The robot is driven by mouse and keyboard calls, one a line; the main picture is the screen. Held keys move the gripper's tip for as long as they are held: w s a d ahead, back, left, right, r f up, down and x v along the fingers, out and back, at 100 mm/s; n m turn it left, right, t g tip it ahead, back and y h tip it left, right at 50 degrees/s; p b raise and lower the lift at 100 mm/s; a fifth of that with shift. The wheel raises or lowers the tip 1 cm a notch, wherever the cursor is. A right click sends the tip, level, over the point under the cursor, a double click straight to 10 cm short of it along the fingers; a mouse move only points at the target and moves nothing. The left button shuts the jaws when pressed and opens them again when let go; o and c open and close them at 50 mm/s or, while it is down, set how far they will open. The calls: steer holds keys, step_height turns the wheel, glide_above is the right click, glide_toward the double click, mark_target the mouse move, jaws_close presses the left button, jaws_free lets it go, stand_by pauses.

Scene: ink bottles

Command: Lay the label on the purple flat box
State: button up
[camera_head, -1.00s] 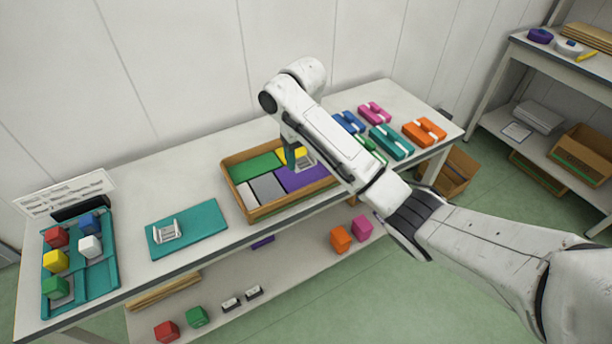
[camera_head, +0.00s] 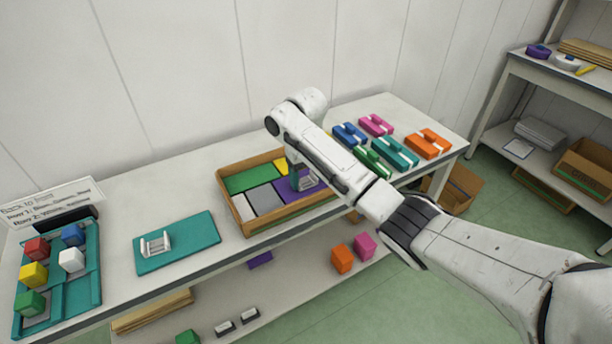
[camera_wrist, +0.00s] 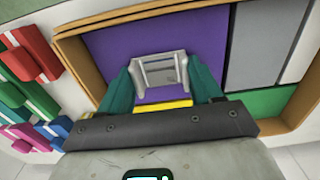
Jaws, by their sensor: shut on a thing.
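The purple flat box (camera_head: 292,190) lies in a brown open crate (camera_head: 246,220) on the table. It fills much of the wrist view (camera_wrist: 120,44). My gripper (camera_head: 304,176) is over this box, its fingers pointing down. In the wrist view my gripper (camera_wrist: 160,76) has its two teal fingers shut on the sides of the label (camera_wrist: 160,70), a pale grey-white piece with raised edges. The label shows against the purple surface, inside the box's outline. Whether it touches the surface cannot be told.
Green (camera_head: 250,179), white (camera_head: 245,208), grey (camera_head: 265,200) and yellow (camera_head: 281,167) flat pieces lie beside the purple box. A teal mat (camera_head: 195,240) with a similar white piece (camera_head: 155,244) is left. Several coloured boxes (camera_head: 395,152) stand right of the crate.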

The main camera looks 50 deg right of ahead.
mark_target(306, 184)
steer(key=shift+f, duration=0.2)
steer(key=o, duration=1)
steer(key=shift+r, duration=0.1)
step_height(306, 184, up, 12)
steer(key=p, duration=0.4)
steer(key=shift+r+p, duration=0.1)
steer(key=shift+p, duration=0.25)
